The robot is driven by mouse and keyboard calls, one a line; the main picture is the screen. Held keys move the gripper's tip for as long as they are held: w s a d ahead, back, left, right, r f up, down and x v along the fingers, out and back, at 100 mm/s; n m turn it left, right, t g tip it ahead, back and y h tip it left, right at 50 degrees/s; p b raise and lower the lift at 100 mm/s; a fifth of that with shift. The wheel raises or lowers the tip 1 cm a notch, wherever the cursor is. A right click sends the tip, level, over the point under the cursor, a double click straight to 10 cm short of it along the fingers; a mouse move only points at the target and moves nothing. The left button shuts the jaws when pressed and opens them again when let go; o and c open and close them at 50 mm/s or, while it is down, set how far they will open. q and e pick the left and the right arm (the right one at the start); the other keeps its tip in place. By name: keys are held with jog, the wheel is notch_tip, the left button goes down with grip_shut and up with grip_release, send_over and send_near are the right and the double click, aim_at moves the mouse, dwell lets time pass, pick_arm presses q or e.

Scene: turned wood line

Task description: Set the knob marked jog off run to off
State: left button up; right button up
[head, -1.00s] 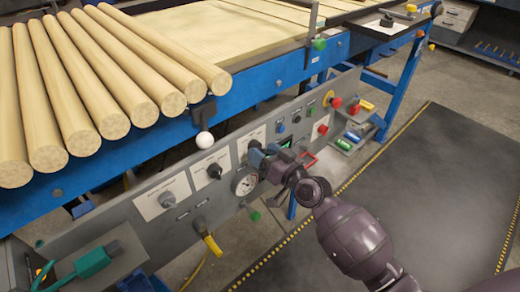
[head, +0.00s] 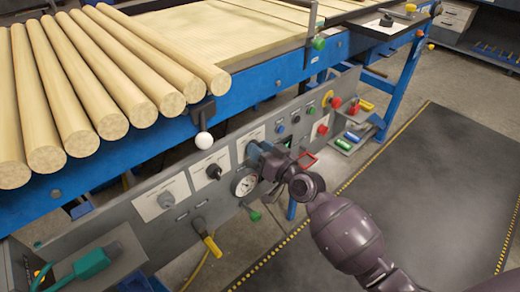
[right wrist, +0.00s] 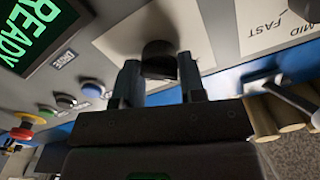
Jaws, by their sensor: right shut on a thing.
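My right gripper (head: 258,154) is at the grey control panel (head: 150,240), just above the round gauge. In the right wrist view, its two fingers (right wrist: 160,82) are shut on a dark round knob (right wrist: 158,55), one on each side. The knob sits on a white label plate (right wrist: 125,38); no marking on that plate is readable, so I cannot tell its setting. In the head view, the gripper hides this knob. My left gripper is not in view.
Left of the gripper are a black knob (head: 213,172) and a grey knob (head: 166,199) on white plates. A gauge (head: 244,185), coloured buttons, a red-and-yellow stop button (head: 331,100) and a green READY display (right wrist: 38,28) are close by. Wooden rods (head: 90,80) lie above.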

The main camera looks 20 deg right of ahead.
jog(key=m+p, duration=0.1)
jog(key=m, duration=0.7)
jog(key=shift+m, duration=0.3)
jog(key=shift+f, duration=0.1)
dwell(0.5)
jog(key=o, duration=0.9)
jog(key=shift+s+d, duration=0.1)
